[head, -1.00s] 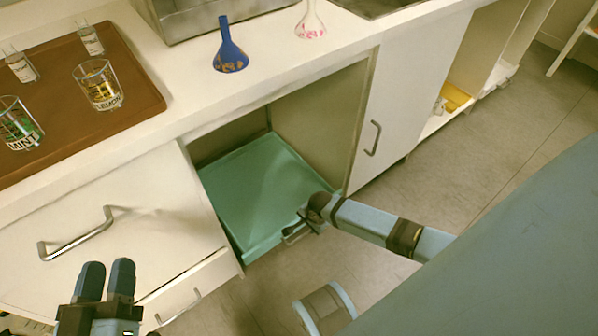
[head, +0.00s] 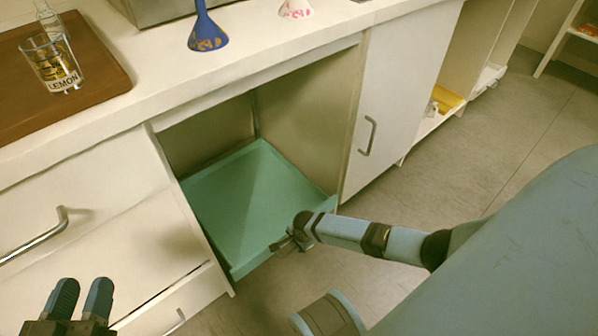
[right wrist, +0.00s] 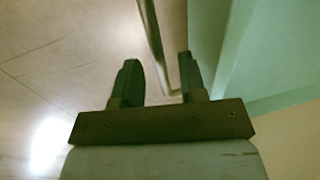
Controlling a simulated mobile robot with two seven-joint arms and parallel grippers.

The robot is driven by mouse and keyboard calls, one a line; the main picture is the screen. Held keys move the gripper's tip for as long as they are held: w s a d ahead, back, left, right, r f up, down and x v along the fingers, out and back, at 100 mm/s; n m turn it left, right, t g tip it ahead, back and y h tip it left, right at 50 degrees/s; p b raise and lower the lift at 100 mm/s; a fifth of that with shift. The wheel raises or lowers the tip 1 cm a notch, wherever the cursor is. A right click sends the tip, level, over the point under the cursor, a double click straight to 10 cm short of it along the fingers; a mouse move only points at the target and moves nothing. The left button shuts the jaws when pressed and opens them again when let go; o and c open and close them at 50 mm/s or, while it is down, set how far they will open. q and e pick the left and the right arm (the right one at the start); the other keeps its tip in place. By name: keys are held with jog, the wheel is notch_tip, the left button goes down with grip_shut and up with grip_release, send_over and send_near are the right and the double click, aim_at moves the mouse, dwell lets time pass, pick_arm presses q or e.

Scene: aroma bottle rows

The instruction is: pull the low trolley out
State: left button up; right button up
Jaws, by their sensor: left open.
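The low trolley (head: 250,205) is a flat green tray-like unit in the open bay under the counter, its front edge near the bay's mouth. My right gripper (head: 287,243) is at the trolley's front, by its metal handle. In the right wrist view, the handle (right wrist: 153,45) runs between the two dark fingers (right wrist: 158,62), which stand apart with gaps beside the bar. The trolley's green side (right wrist: 235,55) shows at the upper right there. My left gripper (head: 81,298) is open and empty, low at the left in front of the drawers.
A drawer with a bar handle (head: 35,238) is left of the bay, and a closed cabinet door (head: 390,100) is right of it. The floor (head: 470,160) at the right is clear.

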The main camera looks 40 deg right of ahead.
jog(key=shift+f, duration=0.25)
grip_shut()
